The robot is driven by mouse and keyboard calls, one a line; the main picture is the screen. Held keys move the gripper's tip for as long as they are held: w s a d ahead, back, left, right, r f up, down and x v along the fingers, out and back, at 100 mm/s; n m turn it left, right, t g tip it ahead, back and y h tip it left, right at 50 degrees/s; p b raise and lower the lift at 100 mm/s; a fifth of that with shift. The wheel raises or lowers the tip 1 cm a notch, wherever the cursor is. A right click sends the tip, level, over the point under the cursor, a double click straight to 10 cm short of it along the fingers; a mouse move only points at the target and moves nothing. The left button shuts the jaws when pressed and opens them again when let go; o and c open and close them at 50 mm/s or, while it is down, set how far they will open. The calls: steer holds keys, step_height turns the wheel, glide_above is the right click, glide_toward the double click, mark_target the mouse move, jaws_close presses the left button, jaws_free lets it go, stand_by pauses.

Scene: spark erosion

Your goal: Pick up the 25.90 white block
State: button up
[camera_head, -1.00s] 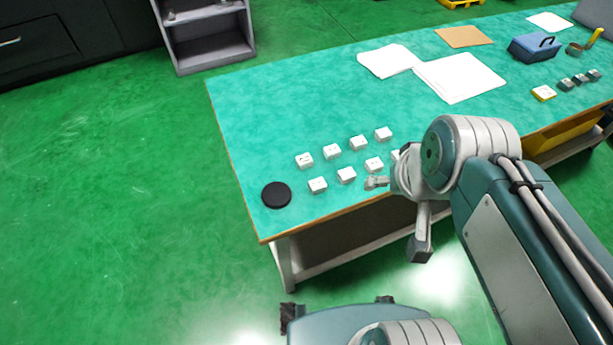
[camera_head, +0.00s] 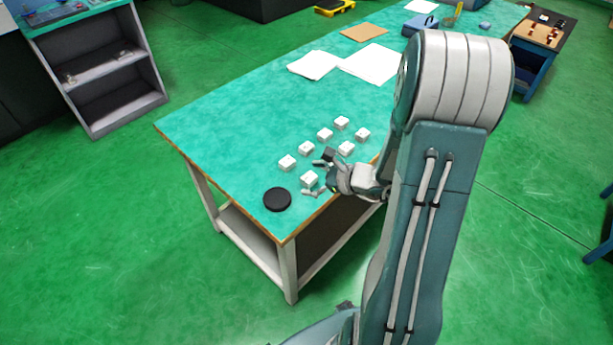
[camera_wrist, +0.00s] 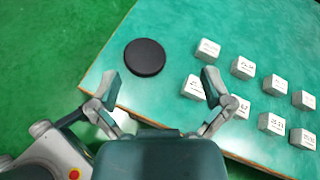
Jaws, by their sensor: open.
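Several white blocks with dark printed labels stand in two rows on the green tabletop. The labels are too small to read surely, so I cannot tell which is the 25.90 white block. My gripper (camera_head: 316,178) is open and empty at the near edge of the table. The end block of the near row (camera_head: 309,179) lies by its fingers. In the wrist view my gripper (camera_wrist: 160,88) has its fingers spread wide, and that block (camera_wrist: 194,88) shows just inside the right finger, partly covered. Another near-row block (camera_wrist: 240,108) is just outside that finger.
A black round disc (camera_head: 277,199) lies near the table corner, and shows ahead of the left finger in the wrist view (camera_wrist: 145,57). White paper sheets (camera_head: 370,64) and a blue box (camera_head: 420,25) lie farther back. The tabletop (camera_head: 225,115) left of the blocks is clear.

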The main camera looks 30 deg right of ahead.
mark_target(311, 177)
steer(key=d+f+m+t+h, duration=0.2)
steer(key=d+f+m+h, duration=0.2)
steer(key=d+f+m, duration=0.25)
steer(key=x, duration=0.4)
steer(key=shift+w+f, duration=0.1)
steer(key=shift+w, duration=0.35)
steer(key=x, duration=0.5)
steer(key=shift+s+d+f, duration=0.15)
steer(key=shift+f, duration=0.15)
steer(key=shift+w+f, duration=0.15)
steer(key=shift+w, duration=0.25)
jaws_close()
